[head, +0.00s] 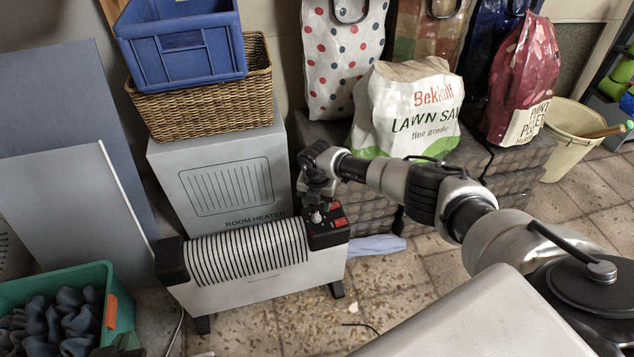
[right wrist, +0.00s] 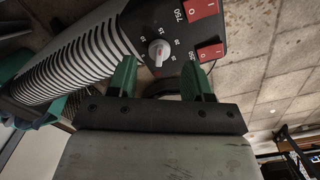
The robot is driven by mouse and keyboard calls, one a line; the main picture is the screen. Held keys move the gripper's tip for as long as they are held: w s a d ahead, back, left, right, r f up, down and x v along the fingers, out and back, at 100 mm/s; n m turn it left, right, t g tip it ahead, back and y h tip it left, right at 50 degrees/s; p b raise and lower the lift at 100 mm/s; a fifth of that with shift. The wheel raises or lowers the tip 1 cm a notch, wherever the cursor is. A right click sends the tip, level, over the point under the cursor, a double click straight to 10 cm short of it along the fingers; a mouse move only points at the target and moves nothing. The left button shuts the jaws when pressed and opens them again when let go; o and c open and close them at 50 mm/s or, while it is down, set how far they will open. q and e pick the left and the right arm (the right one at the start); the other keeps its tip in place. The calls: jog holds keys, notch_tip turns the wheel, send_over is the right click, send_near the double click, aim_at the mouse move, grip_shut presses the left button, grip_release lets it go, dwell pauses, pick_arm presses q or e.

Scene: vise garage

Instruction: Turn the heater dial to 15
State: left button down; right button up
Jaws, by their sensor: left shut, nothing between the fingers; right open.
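The heater (head: 250,268) is a white unit with a black slatted top, standing on the floor. Its black control panel (head: 328,232) is at the right end. The white dial (head: 316,217) is on the panel, and it also shows in the right wrist view (right wrist: 158,52) with small numbers around it. I cannot read its setting surely. My right gripper (head: 317,198) is just above the panel. In the right wrist view its green fingers (right wrist: 160,73) are open and empty, near the dial but apart from it. A small dark part of my left gripper (head: 125,340) shows at the lower left, shut and empty.
Two red switches (right wrist: 205,28) sit beside the dial. Behind the heater stand a room heater box (head: 225,185), a wicker basket (head: 205,100) and a lawn sand bag (head: 405,110). A green crate (head: 110,282) of dark cloth is at the left.

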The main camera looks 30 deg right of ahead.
aim_at(317, 212)
pick_arm(q)
jog(key=s+a+f+g+y+p, duration=0.1)
jog(key=s+a+f+g+p, duration=0.1)
jog(key=s+g, duration=0.5)
notch_tip(317, 212, down, 2)
jog(key=shift+s+a+f+y, duration=0.1)
jog(key=shift+s+a+y, duration=0.4)
jog(key=shift+s, duration=0.4)
pick_arm(e)
notch_tip(317, 212, up, 7)
jog(key=shift+f, duration=0.15)
pick_arm(q)
jog(key=shift+a, duration=0.1)
pick_arm(e)
jog(key=shift+a, duration=0.1)
